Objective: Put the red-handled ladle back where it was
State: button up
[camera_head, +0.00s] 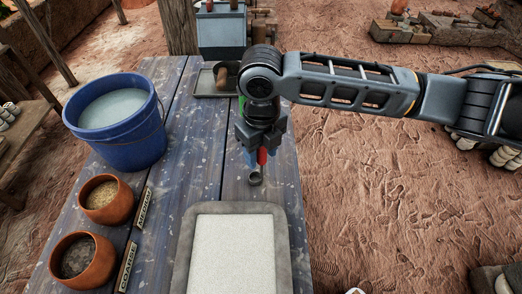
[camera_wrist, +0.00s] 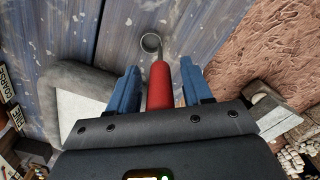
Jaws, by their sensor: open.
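The red-handled ladle (camera_wrist: 160,85) lies between the two blue fingers of my gripper (camera_wrist: 163,90) in the wrist view, with its small grey cup beyond the fingertips. In the head view the ladle (camera_head: 262,157) shows its red handle just below my gripper (camera_head: 256,158), with the cup close to the table top. My gripper is open, with gaps on both sides of the handle in the wrist view. The upper end of the handle is hidden by my gripper. I cannot tell whether the cup touches the table.
A grey-framed tray with a pale surface (camera_head: 180,285) lies at the table's front. A blue bucket of whitish liquid (camera_head: 125,150) and two clay bowls (camera_head: 107,215) (camera_head: 85,280) stand left, beside labels marked COARSE and another word. A small dark tray (camera_head: 205,92) lies behind my gripper.

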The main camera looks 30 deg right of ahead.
notch_tip(320, 180, up, 12)
jog(key=shift+b, duration=0.6)
